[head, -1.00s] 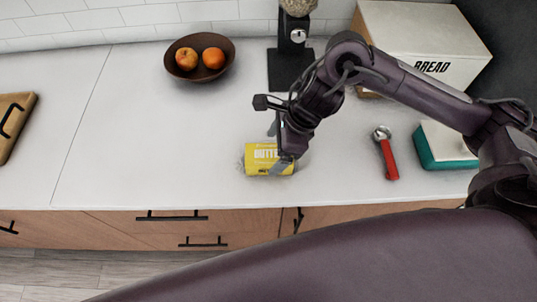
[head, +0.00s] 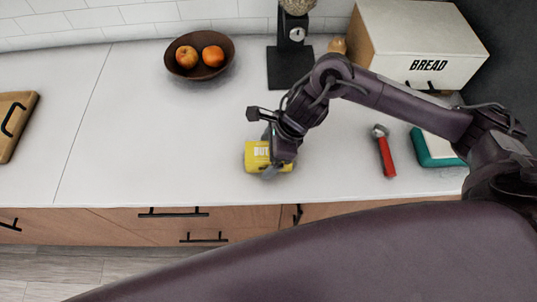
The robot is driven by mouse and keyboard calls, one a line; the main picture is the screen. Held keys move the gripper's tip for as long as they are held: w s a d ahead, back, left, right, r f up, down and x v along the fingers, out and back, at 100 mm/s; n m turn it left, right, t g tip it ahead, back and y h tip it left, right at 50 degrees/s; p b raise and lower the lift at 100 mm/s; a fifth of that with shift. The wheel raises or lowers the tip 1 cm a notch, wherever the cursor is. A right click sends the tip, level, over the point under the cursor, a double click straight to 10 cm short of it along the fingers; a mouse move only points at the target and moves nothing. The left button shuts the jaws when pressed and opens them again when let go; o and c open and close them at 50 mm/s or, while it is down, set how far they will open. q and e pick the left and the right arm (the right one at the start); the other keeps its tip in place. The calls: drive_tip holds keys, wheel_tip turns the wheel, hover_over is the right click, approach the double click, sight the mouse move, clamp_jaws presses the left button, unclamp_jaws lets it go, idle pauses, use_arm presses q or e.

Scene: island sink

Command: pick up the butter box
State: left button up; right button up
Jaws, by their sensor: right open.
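The yellow butter box (head: 255,156) lies on the white counter near its front edge, in the middle of the head view. My right gripper (head: 270,167) is open and low over the right part of the box. Its fingers and wrist hide that part of the box and some of its lettering. I cannot tell whether the fingers touch the box. My left gripper is not in view.
A brown bowl (head: 184,70) with two fruits stands behind on the counter. A red-handled tool (head: 386,157) and a teal-and-white box (head: 431,150) lie to the right. A bread box (head: 410,45) and a black-based grinder (head: 290,68) stand at the back.

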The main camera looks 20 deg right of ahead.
drive_tip(key=shift+f, duration=0.2)
drive_tip(key=shift+c, duration=0.4)
drive_tip(key=c, duration=1.1)
drive_tip(key=shift+r, duration=0.1)
drive_tip(key=shift+c, duration=0.2)
